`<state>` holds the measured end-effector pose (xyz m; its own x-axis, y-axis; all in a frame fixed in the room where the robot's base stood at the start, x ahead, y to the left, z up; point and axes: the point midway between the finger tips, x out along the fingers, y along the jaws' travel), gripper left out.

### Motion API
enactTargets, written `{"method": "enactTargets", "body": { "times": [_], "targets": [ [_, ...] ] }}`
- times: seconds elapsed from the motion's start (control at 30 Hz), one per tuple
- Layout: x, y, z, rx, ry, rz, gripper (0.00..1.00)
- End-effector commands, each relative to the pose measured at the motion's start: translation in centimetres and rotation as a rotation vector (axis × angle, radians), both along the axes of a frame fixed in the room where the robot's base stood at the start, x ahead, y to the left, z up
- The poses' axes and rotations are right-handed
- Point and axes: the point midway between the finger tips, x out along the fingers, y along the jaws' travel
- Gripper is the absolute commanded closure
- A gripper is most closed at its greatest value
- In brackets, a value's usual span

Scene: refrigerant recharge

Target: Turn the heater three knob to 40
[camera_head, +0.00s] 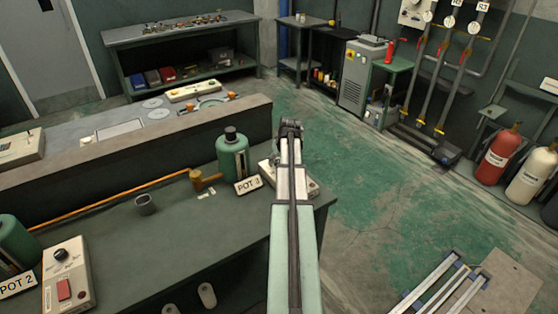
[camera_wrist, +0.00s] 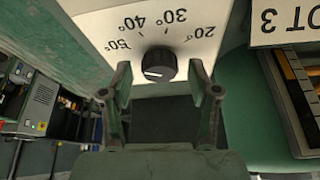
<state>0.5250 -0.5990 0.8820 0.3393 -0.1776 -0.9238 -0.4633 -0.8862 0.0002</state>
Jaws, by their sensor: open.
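The black heater three knob (camera_wrist: 159,64) sits on a pale dial panel (camera_wrist: 90,14) in the wrist view. The marks 20°, 30°, 40° and 50° curve around it and appear inverted. A white line shows on the knob's lower left; I cannot tell which mark it points to. My gripper (camera_wrist: 160,76) is open, with one finger on each side of the knob and gaps between; contact is not visible. In the head view the heater box (camera_head: 309,187) is partly hidden behind my arm, beside the POT 3 sign (camera_head: 248,185). My gripper cannot be made out there.
A green pot (camera_head: 232,155) stands left of the heater on the dark bench (camera_head: 170,240). Another heater box (camera_head: 68,275) stands near POT 2. Open floor (camera_head: 390,200) lies right of the bench.

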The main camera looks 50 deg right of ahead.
Motion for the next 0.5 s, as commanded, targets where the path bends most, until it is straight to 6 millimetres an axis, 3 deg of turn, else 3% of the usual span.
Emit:
{"method": "enactTargets", "body": {
  "times": [0.03, 0.2, 0.5],
  "targets": [
    [-0.01, 0.01, 0.01, 0.0, 0.0, 0.0, 0.39],
    [-0.01, 0.01, 0.01, 0.0, 0.0, 0.0, 0.99],
    [0.01, 0.05, -0.03, 0.0, 0.0, -0.012, 0.99]
  ]
}}
